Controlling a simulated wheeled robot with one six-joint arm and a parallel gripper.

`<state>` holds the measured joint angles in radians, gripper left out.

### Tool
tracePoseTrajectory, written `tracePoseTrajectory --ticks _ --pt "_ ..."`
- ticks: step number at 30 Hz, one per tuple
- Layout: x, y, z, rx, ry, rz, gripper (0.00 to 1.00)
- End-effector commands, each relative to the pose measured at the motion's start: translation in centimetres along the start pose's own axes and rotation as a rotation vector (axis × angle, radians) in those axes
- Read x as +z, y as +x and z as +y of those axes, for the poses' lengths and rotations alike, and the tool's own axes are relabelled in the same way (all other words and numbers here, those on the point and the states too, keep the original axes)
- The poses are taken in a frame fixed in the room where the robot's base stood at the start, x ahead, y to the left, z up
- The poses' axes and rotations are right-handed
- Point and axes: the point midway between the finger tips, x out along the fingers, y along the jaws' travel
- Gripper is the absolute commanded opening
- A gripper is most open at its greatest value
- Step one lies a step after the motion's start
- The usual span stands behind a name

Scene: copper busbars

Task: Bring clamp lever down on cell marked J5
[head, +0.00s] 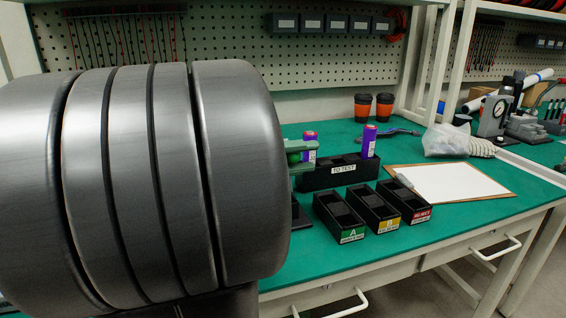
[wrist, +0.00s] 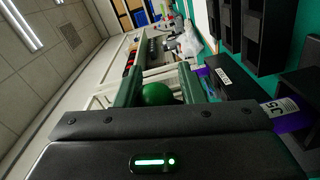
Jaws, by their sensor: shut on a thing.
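My gripper (wrist: 158,88) has green fingers, shut on a green ball (wrist: 157,94). The ball looks like the clamp lever's knob, but the lever's arm and the clamp are hidden. In the head view my gripper (head: 300,152) shows only partly, past my large grey wrist. A purple cell with a white label reading J5 (wrist: 285,108) stands at the lower right of the wrist view, beside and below the fingers. A purple cell (head: 309,143) shows just behind the fingers in the head view. I cannot tell what holds the J5 cell.
A black TO TEST tray (head: 330,180) holds another purple cell (head: 370,141) at its right end. Three black bins (head: 343,215) stand in front of it. A clipboard (head: 450,183) and a plastic bag (head: 446,140) lie to the right. Two cups (head: 384,107) stand behind.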

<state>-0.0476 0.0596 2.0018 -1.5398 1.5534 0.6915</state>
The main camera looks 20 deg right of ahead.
Motion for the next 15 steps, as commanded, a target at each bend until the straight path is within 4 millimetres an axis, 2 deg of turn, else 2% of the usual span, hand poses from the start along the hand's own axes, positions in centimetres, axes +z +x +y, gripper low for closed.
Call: tracePoseTrajectory --ticks 14,15 --pt "-0.22 -0.06 -0.18 -0.003 0.013 0.008 0.00" --pt "-0.22 -0.06 -0.19 -0.003 0.013 0.008 0.42"
